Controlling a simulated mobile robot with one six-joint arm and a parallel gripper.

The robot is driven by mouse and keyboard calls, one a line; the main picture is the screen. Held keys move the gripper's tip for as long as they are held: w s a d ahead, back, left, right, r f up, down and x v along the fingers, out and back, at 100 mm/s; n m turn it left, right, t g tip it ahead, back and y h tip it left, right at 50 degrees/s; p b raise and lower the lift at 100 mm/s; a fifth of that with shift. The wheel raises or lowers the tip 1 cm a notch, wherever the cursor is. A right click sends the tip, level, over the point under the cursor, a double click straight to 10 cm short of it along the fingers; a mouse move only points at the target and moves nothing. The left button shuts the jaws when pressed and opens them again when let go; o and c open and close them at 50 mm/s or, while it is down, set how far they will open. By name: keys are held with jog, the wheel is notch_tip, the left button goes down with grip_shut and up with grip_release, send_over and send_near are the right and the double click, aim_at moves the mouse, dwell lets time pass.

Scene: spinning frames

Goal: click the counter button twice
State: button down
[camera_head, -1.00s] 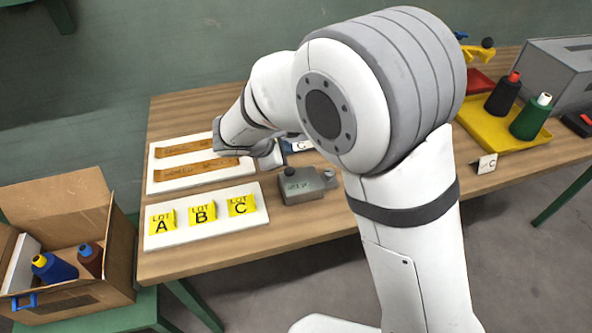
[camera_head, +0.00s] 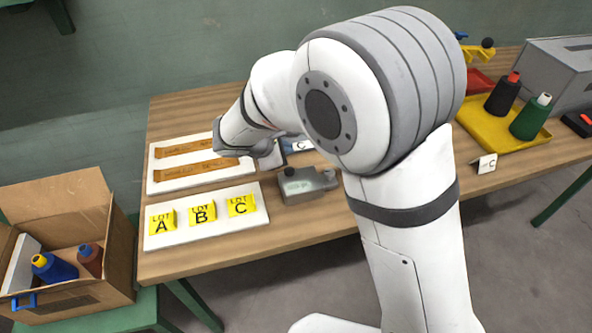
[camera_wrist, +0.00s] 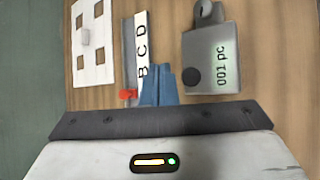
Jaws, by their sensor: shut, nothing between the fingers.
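The counter (camera_head: 308,186) is a grey box on the wooden table. In the wrist view the counter (camera_wrist: 215,60) shows a pale green display (camera_wrist: 223,65) reading "001 pc". Its dark round button (camera_wrist: 192,77) is near one corner. The button also shows in the head view (camera_head: 289,171). My gripper's blue fingers (camera_wrist: 157,72) are together and empty in the wrist view. My arm partly hides the gripper in the head view.
A white strip lettered B, C, D (camera_wrist: 142,40) and a red piece (camera_wrist: 128,95) are beside the fingers. White boards with yellow lot cards (camera_head: 202,208) and orange strips (camera_head: 185,170) lie left. A yellow tray (camera_head: 480,135) with spools is right. A cardboard box (camera_head: 110,262) stands at lower left.

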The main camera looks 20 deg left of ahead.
dwell(0.3)
jog(key=shift+d+r, duration=0.1)
jog(key=shift+d, duration=0.1)
jog(key=s+d+r+m+g, duration=0.25)
jog(key=d+m, duration=0.25)
jog(key=d, duration=0.5)
jog(key=s+d+r+m+g, duration=0.15)
jog(key=d+r+m, duration=0.3)
jog(key=d, duration=0.55)
jog(key=s+d+r+m+g+y, duration=0.1)
jog(key=s+d+m+y, duration=0.2)
jog(key=s+d+m, duration=0.9)
jog(key=s+m, duration=0.1)
jog(key=s, duration=0.1)
jog(key=shift+s+d+r+g+y, duration=0.3)
jog(key=shift+s+d+r+g, duration=0.1)
jog(key=shift+s, duration=0.1)
